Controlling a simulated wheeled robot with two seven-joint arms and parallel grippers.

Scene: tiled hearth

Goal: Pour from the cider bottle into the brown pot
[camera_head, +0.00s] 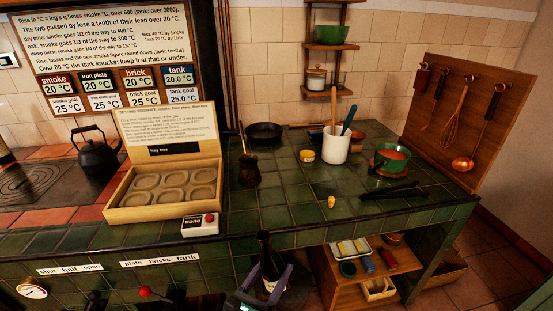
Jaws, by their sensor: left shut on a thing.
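A dark cider bottle (265,250) with a pale label stands nearly upright at the bottom middle of the head view, in front of the counter's front edge. My left gripper (267,279) is shut on the bottle around its body; the bottle's lower part is partly hidden by the gripper. A small dark brown pot (249,172) with a thin upright handle or stick stands on the green tiled counter, farther back and slightly left of the bottle. It is apart from the bottle, and its inside cannot be made out. My right gripper is not in view.
A black pan (264,132), white utensil crock (335,150), green pot (392,160) and black tool (392,191) stand behind and right. Clear tiles (285,210) lie before the brown pot.

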